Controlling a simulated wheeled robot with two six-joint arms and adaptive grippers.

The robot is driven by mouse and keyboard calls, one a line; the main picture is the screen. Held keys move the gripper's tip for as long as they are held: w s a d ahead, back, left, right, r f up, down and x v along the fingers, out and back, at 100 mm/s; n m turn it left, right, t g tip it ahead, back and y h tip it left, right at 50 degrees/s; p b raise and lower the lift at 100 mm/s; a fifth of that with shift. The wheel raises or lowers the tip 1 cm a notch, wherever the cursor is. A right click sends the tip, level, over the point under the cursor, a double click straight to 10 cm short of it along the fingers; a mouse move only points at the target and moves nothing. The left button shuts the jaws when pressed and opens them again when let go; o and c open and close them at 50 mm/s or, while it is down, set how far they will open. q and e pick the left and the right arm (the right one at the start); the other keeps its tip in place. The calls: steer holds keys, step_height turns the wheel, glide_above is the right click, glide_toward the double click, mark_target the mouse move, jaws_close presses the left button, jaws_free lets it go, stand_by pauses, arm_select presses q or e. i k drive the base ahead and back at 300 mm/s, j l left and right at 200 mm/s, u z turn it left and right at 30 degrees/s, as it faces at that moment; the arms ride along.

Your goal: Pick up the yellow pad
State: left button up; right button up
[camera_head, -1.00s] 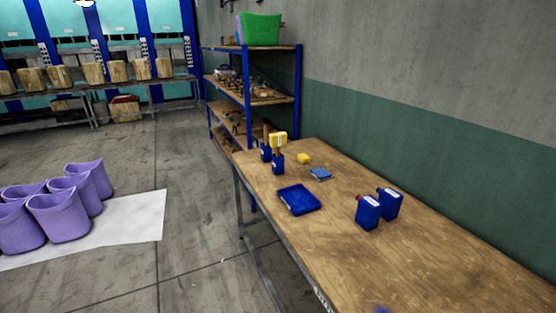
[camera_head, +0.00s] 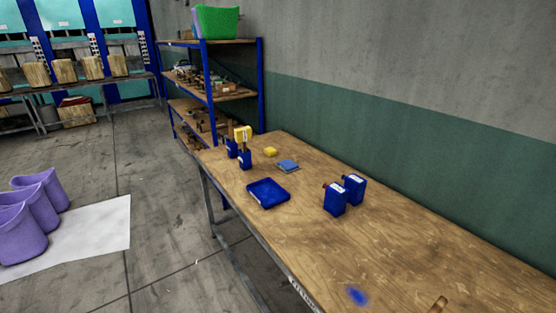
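A small yellow pad (camera_head: 270,152) lies flat on the wooden table (camera_head: 400,240), near its far end. A blue pad (camera_head: 288,166) lies close to it, on its near right side. A larger yellow block (camera_head: 243,133) stands higher up, at the top of the blue containers (camera_head: 245,160) to the left of the pad. Whether it rests on them or is attached to something is unclear. Neither of my grippers is in view.
A shallow blue tray (camera_head: 268,193) and two blue bottles (camera_head: 334,199) stand on the table. A blurred blue spot (camera_head: 358,296) and a wooden piece (camera_head: 438,305) show at the near edge. Shelving (camera_head: 205,90) stands behind. Purple buckets (camera_head: 22,235) occupy the left floor.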

mark_target(270, 152)
steer(key=i+j, duration=0.25)
steer(key=j, duration=0.25)
steer(key=i+j, duration=0.2)
steer(key=j, duration=0.35)
steer(key=i+j+z, duration=0.1)
steer(key=i+j, duration=0.15)
steer(key=j, duration=0.25)
steer(key=i+j, duration=0.2)
steer(key=j, duration=0.3)
steer(key=i+j, duration=0.25)
steer(key=j, duration=0.3)
steer(key=i+j+z, duration=0.1)
steer(key=j, duration=0.45)
steer(key=i+j, duration=0.3)
steer(key=j, duration=0.25)
steer(key=i+j, duration=0.2)
steer(key=j, duration=0.35)
steer(key=l+z, duration=0.05)
